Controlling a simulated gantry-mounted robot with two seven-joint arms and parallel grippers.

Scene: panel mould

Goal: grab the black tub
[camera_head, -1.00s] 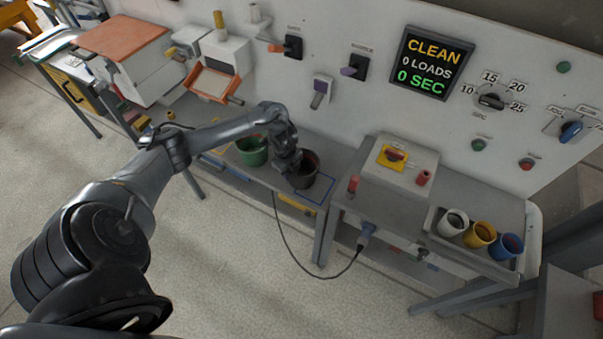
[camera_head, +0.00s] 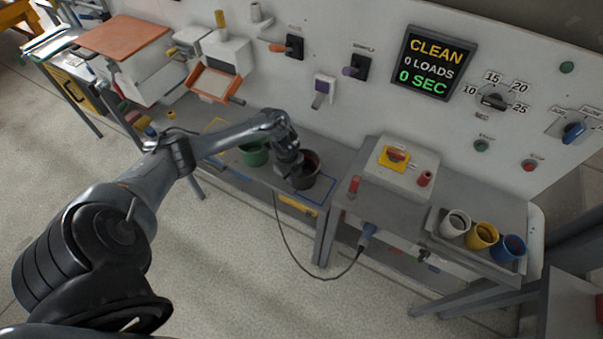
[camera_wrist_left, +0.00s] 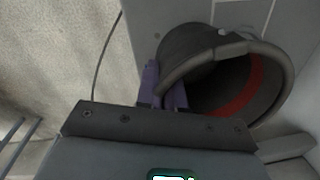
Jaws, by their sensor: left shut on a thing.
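The black tub (camera_head: 308,177) stands on the low grey bench, inside a blue outline, in the head view. In the left wrist view the tub (camera_wrist_left: 190,47) fills the upper right, with a red band on its inner wall. My left gripper (camera_head: 291,175) is at the tub's left side. In the left wrist view its purple fingers (camera_wrist_left: 163,90) straddle the tub's near rim and are shut on it. The tub's left part is hidden behind the gripper in the head view. My right gripper is not in view.
A green tub (camera_head: 254,153) stands just left of the gripper on the same bench. To the right, a table holds a grey box with a yellow-and-red switch (camera_head: 396,157) and a tray with white, yellow and blue cups (camera_head: 482,236). A cable (camera_head: 284,243) hangs in front of the bench.

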